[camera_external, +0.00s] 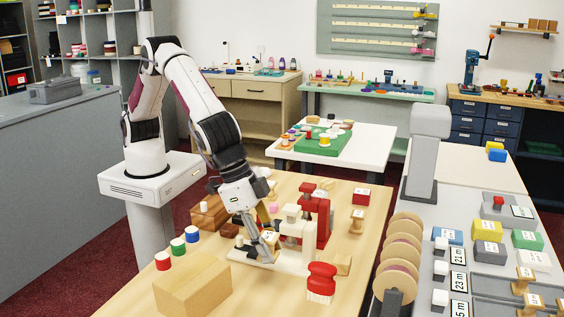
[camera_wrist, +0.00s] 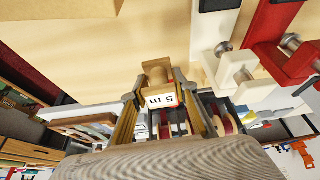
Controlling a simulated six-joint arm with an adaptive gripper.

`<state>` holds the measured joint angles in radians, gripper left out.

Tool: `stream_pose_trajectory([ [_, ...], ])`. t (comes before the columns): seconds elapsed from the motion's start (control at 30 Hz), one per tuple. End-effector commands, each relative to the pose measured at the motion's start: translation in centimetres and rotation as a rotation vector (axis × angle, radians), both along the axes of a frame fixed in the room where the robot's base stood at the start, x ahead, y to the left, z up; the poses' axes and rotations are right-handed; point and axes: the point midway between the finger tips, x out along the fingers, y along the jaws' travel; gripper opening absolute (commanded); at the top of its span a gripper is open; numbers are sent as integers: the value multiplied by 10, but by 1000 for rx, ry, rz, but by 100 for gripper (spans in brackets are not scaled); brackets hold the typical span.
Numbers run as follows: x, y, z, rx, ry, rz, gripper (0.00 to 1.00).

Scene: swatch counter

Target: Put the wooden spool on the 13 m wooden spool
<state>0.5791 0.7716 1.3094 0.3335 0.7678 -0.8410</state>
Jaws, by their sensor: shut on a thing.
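My gripper (camera_wrist: 160,102) is shut on a wooden spool (camera_wrist: 158,69), with one finger on each side of it. The spool's white label seems to read 5 m, upside down in the wrist view. In the external view my gripper (camera_external: 262,243) is low over the wooden table, beside the cream press; the held spool is hard to make out there. Another wooden spool (camera_external: 357,222) with a label stands upright on the table, right of the red press. More wooden spools (camera_external: 523,280) are on the grey counter at right. I cannot read which one is 13 m.
The cream press (camera_external: 297,232) and red press (camera_external: 322,218) stand close to my gripper. Large ribbon reels (camera_external: 398,250) line the grey counter.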

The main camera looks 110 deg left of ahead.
Motion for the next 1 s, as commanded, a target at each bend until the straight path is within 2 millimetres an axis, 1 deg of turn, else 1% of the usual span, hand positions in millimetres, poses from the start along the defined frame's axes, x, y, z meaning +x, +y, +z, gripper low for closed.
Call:
stream_pose_trajectory([
  [0.27,2,-7,-1,-1,-1,-86,7],
  [0.57,-17,-7,-25,0,1,-230,7],
  [0.67,-25,-1,-31,-1,0,-274,7],
  [0.77,-32,10,-35,-2,0,-310,7],
  [0.97,-46,41,-40,-2,0,-361,7],
  [1.0,-49,49,-40,-1,0,-367,7],
])
